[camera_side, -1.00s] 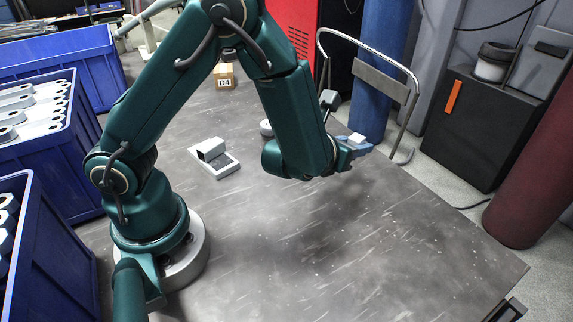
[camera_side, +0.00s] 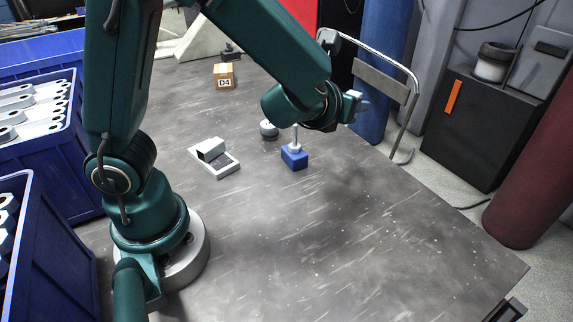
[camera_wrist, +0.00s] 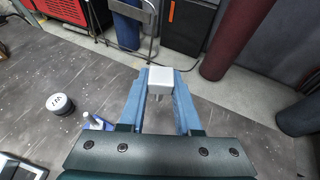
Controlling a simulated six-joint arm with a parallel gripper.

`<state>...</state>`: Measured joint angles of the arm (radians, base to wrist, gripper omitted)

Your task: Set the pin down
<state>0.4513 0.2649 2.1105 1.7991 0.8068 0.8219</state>
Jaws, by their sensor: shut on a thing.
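My gripper (camera_wrist: 160,86) is shut on a pale grey pin with a square head (camera_wrist: 160,77). A short narrower shank shows below the head, between the two blue-grey fingers. In the side view my gripper (camera_side: 356,104) is at the upper right of the work, raised above the table. The pin shows there only as a small pale patch, mostly hidden by the fingers. A blue block (camera_side: 294,158) stands on the table to the lower left of my gripper, with a light upright post (camera_side: 296,138) on it. The block also shows in the wrist view (camera_wrist: 95,123).
A round grey piece (camera_side: 268,129) lies beside the blue block. A grey bracket-like fixture (camera_side: 222,165) lies further left. A D4 box (camera_side: 224,76) stands at the back. Blue bins (camera_side: 40,185) line the left side. The table's front and right (camera_side: 380,230) are clear.

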